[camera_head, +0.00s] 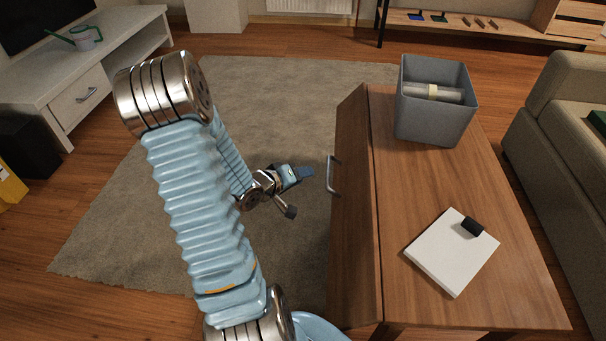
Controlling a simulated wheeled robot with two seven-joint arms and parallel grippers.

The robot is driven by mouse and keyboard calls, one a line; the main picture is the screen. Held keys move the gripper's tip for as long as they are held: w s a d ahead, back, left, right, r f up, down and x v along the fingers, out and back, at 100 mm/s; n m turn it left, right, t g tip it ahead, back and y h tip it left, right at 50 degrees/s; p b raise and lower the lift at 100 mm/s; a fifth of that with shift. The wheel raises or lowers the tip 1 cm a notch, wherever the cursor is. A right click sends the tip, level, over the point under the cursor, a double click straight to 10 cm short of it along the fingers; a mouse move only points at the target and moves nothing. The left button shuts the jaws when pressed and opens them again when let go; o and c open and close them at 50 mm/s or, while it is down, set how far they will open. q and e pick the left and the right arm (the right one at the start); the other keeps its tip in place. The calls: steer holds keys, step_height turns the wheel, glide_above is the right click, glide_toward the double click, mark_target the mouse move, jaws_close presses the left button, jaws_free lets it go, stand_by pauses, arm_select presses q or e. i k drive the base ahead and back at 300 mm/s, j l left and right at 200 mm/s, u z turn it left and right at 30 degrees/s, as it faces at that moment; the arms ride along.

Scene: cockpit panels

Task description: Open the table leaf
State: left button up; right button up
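The wooden table (405,200) stands right of centre. Its leaf (352,225) is the long panel along the table's left edge, and it slopes down to the left from the top. A metal handle (332,175) sticks out from the leaf's outer side. My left gripper (298,190) is just left of the handle, with a visible gap between them. Its two fingers are spread apart and nothing shows between them. My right gripper is not in the view.
A grey bin (432,115) with rolled items and a white pad (450,255) with a black object stand on the tabletop. A sofa (560,130) is at the right. The rug (285,90) left of the table is clear apart from my arm. A white cabinet (80,75) stands at the left.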

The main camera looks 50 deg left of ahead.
mark_target(354, 298)
steer(key=k+l, duration=0.1)
steer(key=k, duration=0.9)
